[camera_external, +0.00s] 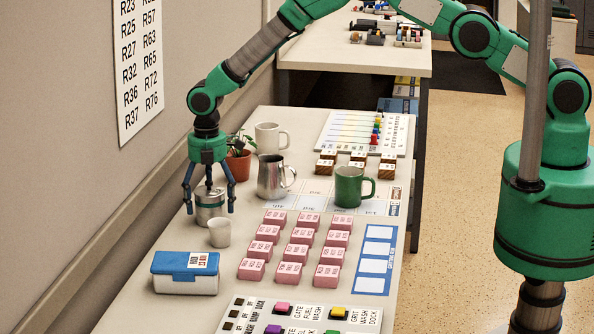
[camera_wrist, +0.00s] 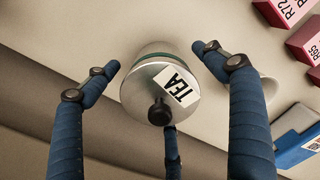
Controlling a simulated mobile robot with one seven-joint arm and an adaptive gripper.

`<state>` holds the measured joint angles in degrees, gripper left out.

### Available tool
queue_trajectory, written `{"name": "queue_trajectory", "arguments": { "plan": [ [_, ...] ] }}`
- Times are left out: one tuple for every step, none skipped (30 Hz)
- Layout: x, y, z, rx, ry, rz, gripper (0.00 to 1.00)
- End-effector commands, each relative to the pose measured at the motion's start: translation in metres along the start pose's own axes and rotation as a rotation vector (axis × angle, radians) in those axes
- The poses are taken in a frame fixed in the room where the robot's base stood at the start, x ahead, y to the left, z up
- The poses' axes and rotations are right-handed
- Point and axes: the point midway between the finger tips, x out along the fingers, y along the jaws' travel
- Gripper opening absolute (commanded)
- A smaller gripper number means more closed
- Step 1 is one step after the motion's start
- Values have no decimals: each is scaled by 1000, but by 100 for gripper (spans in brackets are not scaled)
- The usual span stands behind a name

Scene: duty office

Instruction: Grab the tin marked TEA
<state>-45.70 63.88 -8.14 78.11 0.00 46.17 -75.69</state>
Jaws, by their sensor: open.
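The tin marked TEA (camera_wrist: 144,92) is round and metallic, with a dark knob and a white TEA label on its lid. It stands upright on the table near the wall in the external view (camera_external: 209,208). My gripper (camera_wrist: 158,85) is open, with blue fingers spread around the tin. In the external view my gripper (camera_external: 209,190) points down over the tin, with fingers on either side of it. In the wrist view gaps show between the side fingers and the tin. The lower finger is partly hidden behind the knob and lid.
A small white cup (camera_external: 219,233) stands close in front of the tin. A potted plant (camera_external: 238,163) and a steel jug (camera_external: 273,177) stand behind it. A blue-lidded box (camera_external: 185,272) is nearer the front. Pink blocks (camera_external: 290,250) and a green mug (camera_external: 350,187) lie to the right.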

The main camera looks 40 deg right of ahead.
Motion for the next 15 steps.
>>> {"name": "queue_trajectory", "arguments": {
  "plan": [
    [6, 0, 0, 0, 0, -1, 84],
    [9, 0, 0, 0, 0, -1, 84],
    [13, 0, 0, 0, 0, -1, 84],
    [15, 0, 0, 0, 0, -1, 84],
    [16, 0, 0, 0, 0, -1, 84],
    [18, 0, 0, 0, 0, 0, 84],
    [19, 0, 0, 0, 0, 0, 84],
    [20, 0, 0, 0, 0, 1, 84],
    [20, 0, 0, 0, 0, 1, 84],
    [20, 0, 0, 0, 0, 1, 84],
    [20, 0, 0, 0, 0, 1, 84],
    [20, 0, 0, 0, 0, 1, 84],
    [20, 0, 0, 0, 0, 1, 84],
    [20, 0, 0, 0, 0, 1, 84],
    [20, 0, 0, 0, 0, 1, 84]
  ]
}}
